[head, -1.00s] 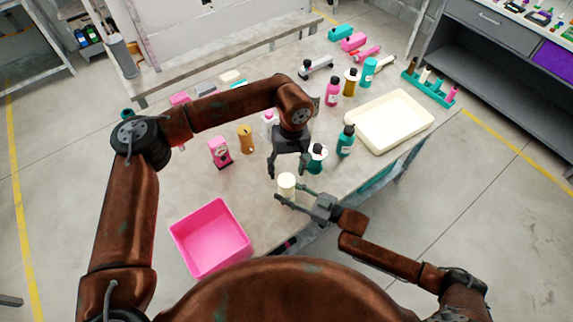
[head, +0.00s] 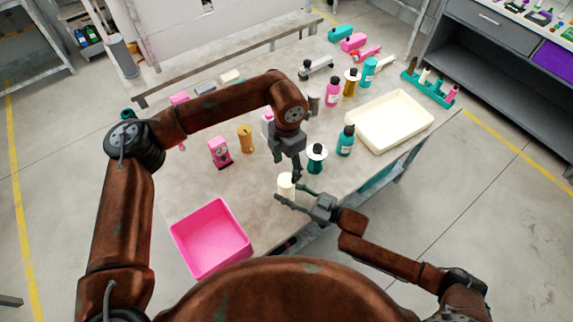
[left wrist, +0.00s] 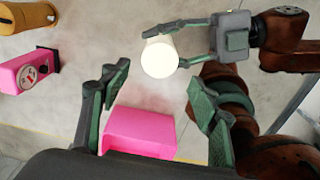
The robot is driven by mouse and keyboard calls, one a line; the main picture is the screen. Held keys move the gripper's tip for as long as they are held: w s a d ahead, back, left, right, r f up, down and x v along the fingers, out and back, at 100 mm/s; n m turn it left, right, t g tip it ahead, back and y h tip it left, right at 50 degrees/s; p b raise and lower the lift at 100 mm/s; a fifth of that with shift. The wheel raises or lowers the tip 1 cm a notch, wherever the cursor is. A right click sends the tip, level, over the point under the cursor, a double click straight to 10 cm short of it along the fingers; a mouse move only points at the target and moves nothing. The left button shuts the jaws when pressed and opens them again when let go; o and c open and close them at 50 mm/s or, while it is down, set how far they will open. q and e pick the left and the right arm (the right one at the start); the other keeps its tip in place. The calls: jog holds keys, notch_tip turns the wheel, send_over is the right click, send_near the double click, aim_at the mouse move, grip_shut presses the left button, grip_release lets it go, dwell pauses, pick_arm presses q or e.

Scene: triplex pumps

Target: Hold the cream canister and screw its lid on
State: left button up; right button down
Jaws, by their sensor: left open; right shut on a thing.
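The cream canister (head: 286,182) stands upright near the table's front edge, and it also shows in the left wrist view (left wrist: 160,58). My right gripper (head: 286,196) is shut on its side; its fingers also show in the left wrist view (left wrist: 185,43). My left gripper (head: 297,174) points down just above and beside the canister's top. In the left wrist view its fingers (left wrist: 158,92) are spread and empty, with the canister ahead of them. The canister's top is pale and glaring; I cannot tell a separate lid from the body.
A pink bin (head: 210,238) sits at the table's front left. A teal bottle with a dark cap (head: 317,158) stands close behind the grippers. A pink device (head: 220,152) and an ochre cylinder (head: 245,139) stand to the left. A cream tray (head: 432,124) lies at right.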

aim_at(287, 180)
pick_arm(q)
jog(key=n, duration=0.4)
jog(key=shift+r+n, duration=0.15)
jog(key=shift+n, duration=0.15)
jog(key=shift+f, duration=4)
jog(key=shift+c, duration=0.5)
jog(key=c, duration=1.1)
jog(key=shift+m, duration=1)
jog(key=o, duration=1.4)
jog(key=shift+r, duration=0.15)
